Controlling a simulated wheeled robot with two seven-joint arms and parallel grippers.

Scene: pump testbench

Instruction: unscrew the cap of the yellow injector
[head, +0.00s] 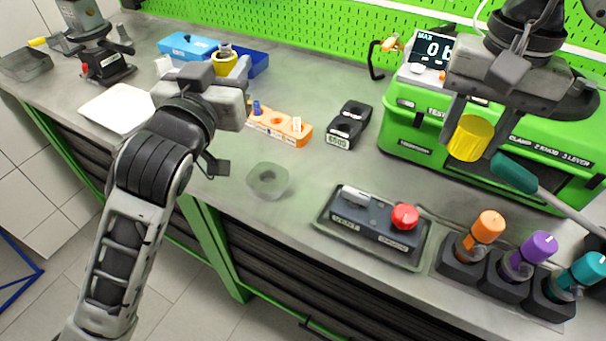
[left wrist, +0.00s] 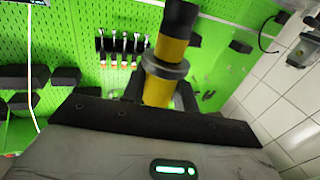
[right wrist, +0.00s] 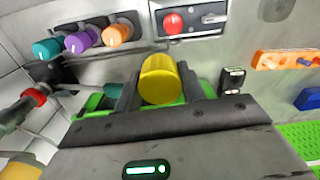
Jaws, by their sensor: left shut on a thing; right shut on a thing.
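The yellow injector (head: 223,64) is in my left gripper (head: 226,70), raised over the left back part of the bench. In the left wrist view the injector (left wrist: 170,50) is a yellow body with a grey collar and a black end, its lower part between the jaws. My right gripper (head: 473,138) is shut on a yellow cylindrical cap (head: 470,140), in front of the green test unit. The cap also shows in the right wrist view (right wrist: 161,79). The cap and the injector are far apart. The jaws hide part of each.
Orange, purple and teal capped injectors (head: 487,226) stand in black holders at the front right. A control box with a red button (head: 404,216), a translucent round part (head: 267,181), an orange rack (head: 283,127) and a black holder (head: 349,124) lie mid-bench. The green test unit (head: 415,150) stands at the back right.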

